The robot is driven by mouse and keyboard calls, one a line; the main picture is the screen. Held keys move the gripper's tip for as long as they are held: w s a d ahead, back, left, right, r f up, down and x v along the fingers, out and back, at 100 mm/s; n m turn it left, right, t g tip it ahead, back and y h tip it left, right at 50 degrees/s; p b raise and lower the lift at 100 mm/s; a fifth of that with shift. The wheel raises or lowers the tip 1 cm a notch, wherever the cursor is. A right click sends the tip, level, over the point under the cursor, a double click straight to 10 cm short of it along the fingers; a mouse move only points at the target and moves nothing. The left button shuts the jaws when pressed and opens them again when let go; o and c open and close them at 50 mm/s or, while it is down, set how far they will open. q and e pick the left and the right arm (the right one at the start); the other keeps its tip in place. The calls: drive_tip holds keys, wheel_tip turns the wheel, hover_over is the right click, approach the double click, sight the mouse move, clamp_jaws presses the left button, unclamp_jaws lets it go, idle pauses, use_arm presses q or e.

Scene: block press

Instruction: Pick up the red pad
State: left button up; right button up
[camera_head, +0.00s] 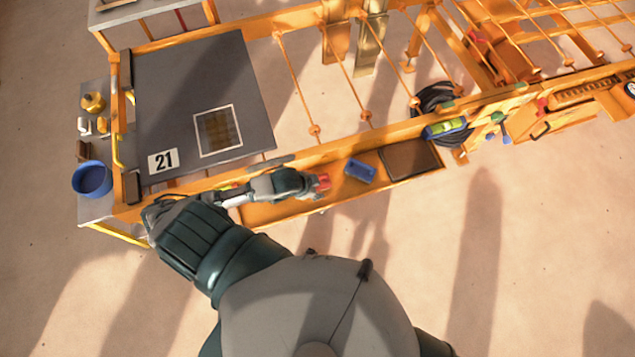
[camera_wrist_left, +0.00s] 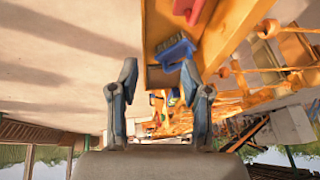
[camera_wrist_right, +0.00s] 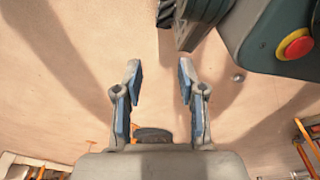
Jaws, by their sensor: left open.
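The red pad (camera_head: 323,182) lies in the orange tray (camera_head: 278,213) along the machine's near side. In the left wrist view the red pad (camera_wrist_left: 188,10) is cut off by the top edge, outside the space between the fingers. My left gripper (camera_head: 309,184) is close beside the pad in the head view and partly overlaps it. In its wrist view the left gripper (camera_wrist_left: 159,75) is open with nothing between its fingers. My right gripper (camera_wrist_right: 158,68) is open and empty over bare floor; the head view does not show it.
A blue brush-like pad (camera_head: 359,171) lies in the tray just right of the red pad, and near the left fingers in the left wrist view (camera_wrist_left: 175,52). A dark panel (camera_head: 410,158) fills the tray's right end. A dark plate marked 21 (camera_head: 190,85) and orange rails lie behind.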

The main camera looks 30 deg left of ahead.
use_arm(q)
drive_tip(key=w+a, duration=0.3)
drive_tip(key=a, duration=0.3)
use_arm(e)
drive_tip(key=s+d+f, duration=0.1)
drive_tip(key=s+f, duration=0.5)
drive_tip(key=s, duration=0.4)
use_arm(q)
drive_tip(key=b, duration=0.2)
approach(320, 177)
drive_tip(key=shift+m+y, duration=0.3)
drive_tip(key=shift+m, duration=0.1)
drive_tip(key=x, duration=0.4)
drive_tip(key=shift+d+f, duration=0.3)
drive_tip(key=shift+d, duration=0.05)
drive_tip(key=x, duration=0.2)
drive_tip(key=b+x, duration=0.1)
drive_tip(key=x, duration=0.3)
drive_tip(key=shift+a+f+b, duration=0.15)
drive_tip(key=shift+a+b, duration=0.1)
drive_tip(key=shift+b, duration=0.05)
drive_tip(key=shift+d, duration=0.1)
use_arm(e)
drive_tip(key=w+a+r, duration=0.1)
drive_tip(key=w+r, duration=0.1)
drive_tip(key=w, duration=0.7)
